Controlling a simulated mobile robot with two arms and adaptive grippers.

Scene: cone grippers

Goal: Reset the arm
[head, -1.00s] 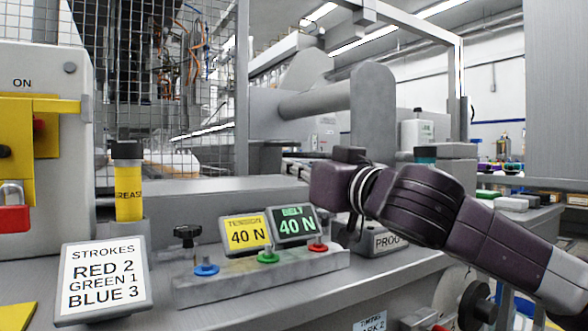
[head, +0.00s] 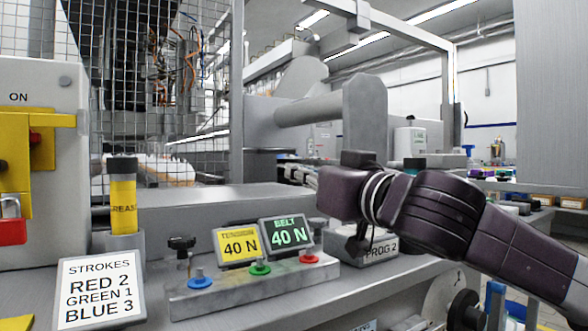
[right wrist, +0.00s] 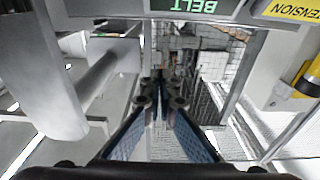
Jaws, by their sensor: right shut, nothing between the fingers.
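My right arm (head: 425,210) comes in from the right in the head view. Its wrist is raised in front of the machine, to the right of the green BELT display (head: 287,234) and above the PROG 2 box (head: 381,249). My right gripper (right wrist: 160,88) shows in the right wrist view, with its fingers together and nothing between them. It points toward the machine and the mesh cage. In the head view the fingertips are hidden behind the wrist. My left gripper is in neither view.
A grey block (head: 245,291) bears blue, green and red knobs. The yellow TENSION display (head: 238,246) stands behind them. A STROKES sign (head: 99,290) and a yellow grease tube (head: 123,200) are at left. A mesh fence (head: 190,90) and a grey roller (head: 310,108) lie behind.

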